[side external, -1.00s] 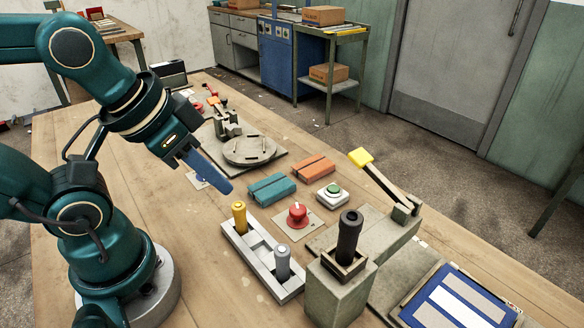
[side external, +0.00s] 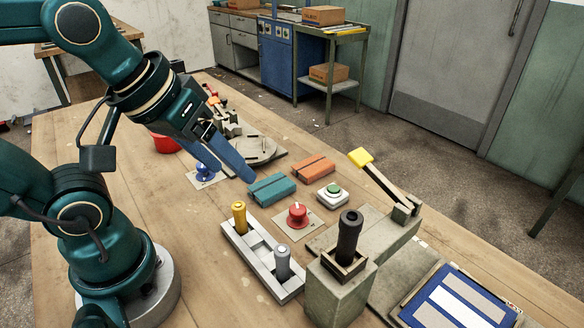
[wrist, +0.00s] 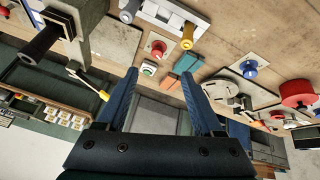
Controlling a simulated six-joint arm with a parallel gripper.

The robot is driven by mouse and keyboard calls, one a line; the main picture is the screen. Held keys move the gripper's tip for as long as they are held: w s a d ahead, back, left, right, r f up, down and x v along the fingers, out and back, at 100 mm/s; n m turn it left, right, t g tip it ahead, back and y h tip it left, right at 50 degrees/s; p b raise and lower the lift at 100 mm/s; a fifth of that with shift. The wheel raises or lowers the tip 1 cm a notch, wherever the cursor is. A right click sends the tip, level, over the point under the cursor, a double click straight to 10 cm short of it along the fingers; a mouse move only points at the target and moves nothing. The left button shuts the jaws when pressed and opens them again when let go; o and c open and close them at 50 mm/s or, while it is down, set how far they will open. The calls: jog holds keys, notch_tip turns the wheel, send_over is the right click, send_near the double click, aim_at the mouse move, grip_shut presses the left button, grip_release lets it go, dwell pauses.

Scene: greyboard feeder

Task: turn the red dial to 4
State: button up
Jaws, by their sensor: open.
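The red dial (side external: 298,214) sits on a small square plate on the bench, with a pale mark on its top. I cannot read any numbers around it. It also shows in the wrist view (wrist: 158,49), beyond and above the fingers. My gripper (side external: 230,166) has long blue fingers and is in the air above the bench, up and to the left of the dial in the side view, behind the teal block. In the wrist view the two fingers (wrist: 163,84) are spread wide apart with nothing between them.
Near the dial are a teal block (side external: 271,189), an orange block (side external: 312,168), a green button (side external: 333,194), a yellow-knobbed slider tray (side external: 239,218) and a black joystick (side external: 349,236). A yellow-tipped lever (side external: 361,157) rises at right. A blue dial (side external: 204,172) stands left, near a round plate (side external: 262,150).

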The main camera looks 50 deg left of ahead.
jog(key=w+r+n+g, duration=0.1)
jog(key=w+n, duration=0.3)
jog(key=n, duration=0.1)
jog(key=n+g, duration=0.3)
jog(key=n, duration=0.3)
send_over(298, 209)
notch_tip(298, 209, down, 7)
notch_tip(298, 209, down, 4)
jog(key=shift+w+r+g, duration=0.1)
jog(key=shift+r+g, duration=0.05)
jog(key=shift+g, duration=0.65)
jog(key=shift+f, duration=2.8)
jog(key=shift+c, duration=0.3)
grip_shut()
